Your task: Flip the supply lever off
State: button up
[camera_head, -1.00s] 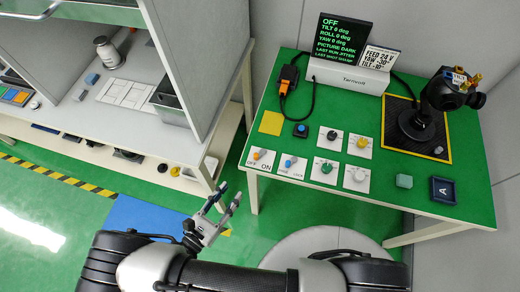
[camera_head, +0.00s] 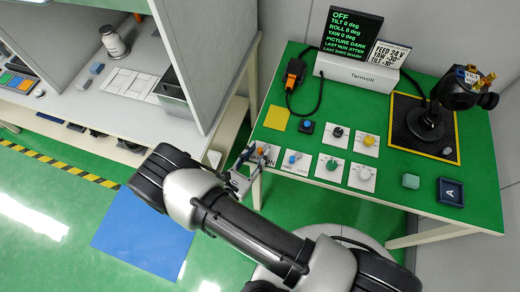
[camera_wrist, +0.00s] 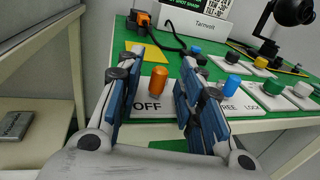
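The supply lever (camera_wrist: 158,82) is an orange upright knob on a white plate marked OFF at the table's front left corner. In the wrist view it stands between my open fingers, and the ON label is hidden. My gripper (camera_wrist: 152,92) is open, its blue-padded fingers on either side of the lever, with no clear contact. In the head view my gripper (camera_head: 246,170) is at the table's front left edge beside the lever plate. The display (camera_head: 352,35) reads OFF, with tilt, roll and yaw at 0 deg and PICTURE DARK.
A blue lever (camera_head: 292,157) on the FREE/LOCK plate stands just right. Black, yellow, green and white knobs sit beyond it. The camera gimbal (camera_head: 430,120) stands on a black mat at right. A grey partition (camera_head: 205,60) rises left of the table.

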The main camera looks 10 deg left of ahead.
jog(key=shift+x, duration=1.1)
jog(key=shift+c, duration=0.5)
